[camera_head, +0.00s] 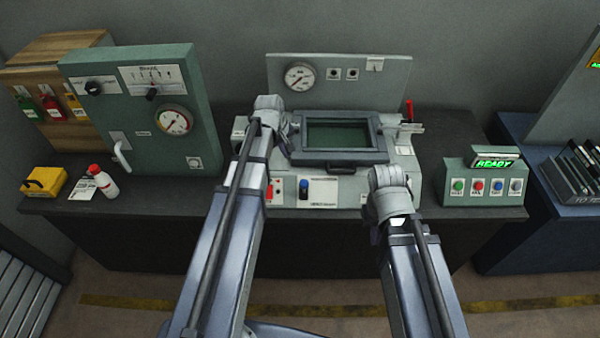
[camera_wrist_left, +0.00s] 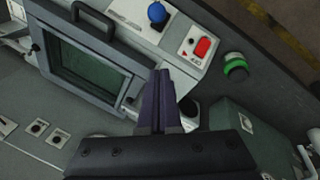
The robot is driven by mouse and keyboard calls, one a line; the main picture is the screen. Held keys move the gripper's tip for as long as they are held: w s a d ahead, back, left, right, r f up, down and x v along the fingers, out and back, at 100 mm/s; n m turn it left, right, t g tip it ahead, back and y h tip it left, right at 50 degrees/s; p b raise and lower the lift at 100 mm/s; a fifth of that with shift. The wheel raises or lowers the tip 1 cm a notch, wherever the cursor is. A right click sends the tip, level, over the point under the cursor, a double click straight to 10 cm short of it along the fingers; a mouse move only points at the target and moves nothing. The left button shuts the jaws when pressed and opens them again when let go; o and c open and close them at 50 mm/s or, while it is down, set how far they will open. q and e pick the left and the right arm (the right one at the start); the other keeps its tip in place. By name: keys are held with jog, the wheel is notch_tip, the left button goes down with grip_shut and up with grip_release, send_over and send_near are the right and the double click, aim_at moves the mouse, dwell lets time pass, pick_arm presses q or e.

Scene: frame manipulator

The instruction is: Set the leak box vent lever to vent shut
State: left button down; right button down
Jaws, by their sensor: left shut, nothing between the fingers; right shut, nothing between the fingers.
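The leak box (camera_head: 402,162) is the grey unit mid-bench with a dark framed window. On its front, a blue-handled lever (camera_head: 303,187) stands on a white plate (camera_head: 323,190) with lettering above and below, too small to read. In the left wrist view the lever (camera_wrist_left: 157,12) is near the top edge. I cannot confirm that it is the vent lever. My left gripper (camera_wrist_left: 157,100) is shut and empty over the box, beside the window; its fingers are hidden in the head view. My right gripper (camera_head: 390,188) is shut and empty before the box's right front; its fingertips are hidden.
A red switch (camera_wrist_left: 202,47) and a green knob (camera_wrist_left: 235,65) are near the blue lever. A red-handled lever (camera_head: 408,110) stands right of the window. The READY button box (camera_head: 485,178) is right, the green gauge panel (camera_head: 140,110) left. Bare bench lies between box and buttons.

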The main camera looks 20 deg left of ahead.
aim_at(304, 188)
pick_arm(q)
jog(key=shift+f, duration=0.1)
jog(key=d+f+b, duration=0.3)
jog(key=f+b, duration=0.7)
jog(key=b, duration=0.1)
jog(key=shift+w+d+f, duration=0.3)
jog(key=shift+d+f, duration=0.1)
